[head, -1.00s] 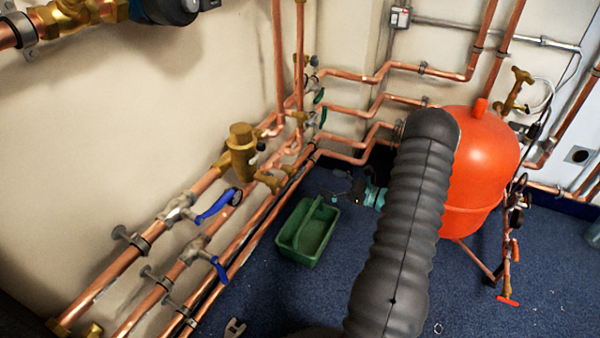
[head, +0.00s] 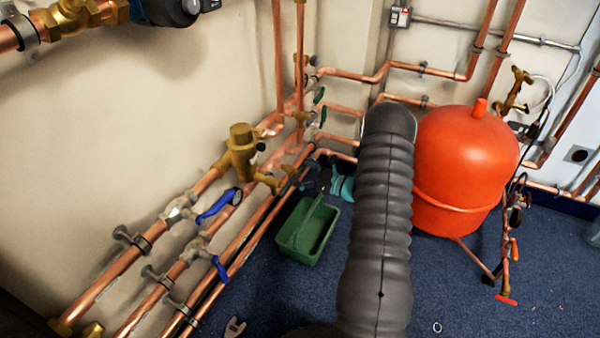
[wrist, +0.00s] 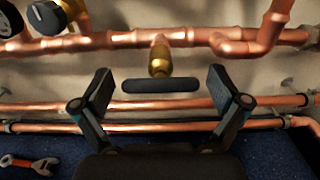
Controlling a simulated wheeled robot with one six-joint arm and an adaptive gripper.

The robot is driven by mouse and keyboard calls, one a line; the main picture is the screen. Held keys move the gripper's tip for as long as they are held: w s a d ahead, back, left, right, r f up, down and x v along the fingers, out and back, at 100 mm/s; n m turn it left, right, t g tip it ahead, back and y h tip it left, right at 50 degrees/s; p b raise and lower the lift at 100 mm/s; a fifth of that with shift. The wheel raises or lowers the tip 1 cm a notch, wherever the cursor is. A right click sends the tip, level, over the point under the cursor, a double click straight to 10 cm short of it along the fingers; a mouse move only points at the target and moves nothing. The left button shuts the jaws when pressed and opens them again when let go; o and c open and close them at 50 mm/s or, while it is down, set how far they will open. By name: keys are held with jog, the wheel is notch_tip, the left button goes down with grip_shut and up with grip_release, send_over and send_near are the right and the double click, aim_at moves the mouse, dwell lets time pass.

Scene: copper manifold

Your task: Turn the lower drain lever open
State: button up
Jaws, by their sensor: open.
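In the wrist view a dark bar-shaped lever (wrist: 160,86) on a brass stem (wrist: 160,60) hangs below a copper pipe. My gripper (wrist: 163,79) is open, one finger on each side of the lever, with gaps between; no contact shows. In the head view my gripper (head: 318,181) is small and partly hidden at the far end of the pipe run, behind the green tray. Two green handles (head: 319,95) (head: 322,117) show on the corner pipes; I cannot tell which handle matches the wrist view's lever.
Copper pipes (wrist: 200,127) run behind my fingers. A green tray (head: 308,232) stands on the blue floor. Blue levers (head: 217,206) (head: 220,268) stick out from the left pipes. A red vessel (head: 465,165) stands right of my arm. An orange-handled wrench (wrist: 43,165) lies on the floor.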

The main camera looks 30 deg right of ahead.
jog(key=c, duration=1.2)
jog(key=shift+o, duration=0.2)
jog(key=shift+f+n+b, duration=0.15)
jog(key=shift+n+b, duration=0.15)
jog(key=shift+b, duration=0.25)
jog(key=n+b, duration=0.2)
jog(key=b, duration=0.2)
jog(key=shift+f+n, duration=0.15)
jog(key=shift+n, duration=0.25)
jog(key=n+b, duration=0.4)
jog(key=b, duration=0.1)
jog(key=shift+a, duration=0.1)
jog(key=n, duration=0.2)
jog(key=n+b, duration=0.1)
jog(key=n, duration=0.2)
jog(key=shift+s+r, duration=0.1)
jog(key=shift+r, duration=0.1)
jog(key=n, duration=0.5)
jog(key=shift+a, duration=0.1)
jog(key=shift+n, duration=0.4)
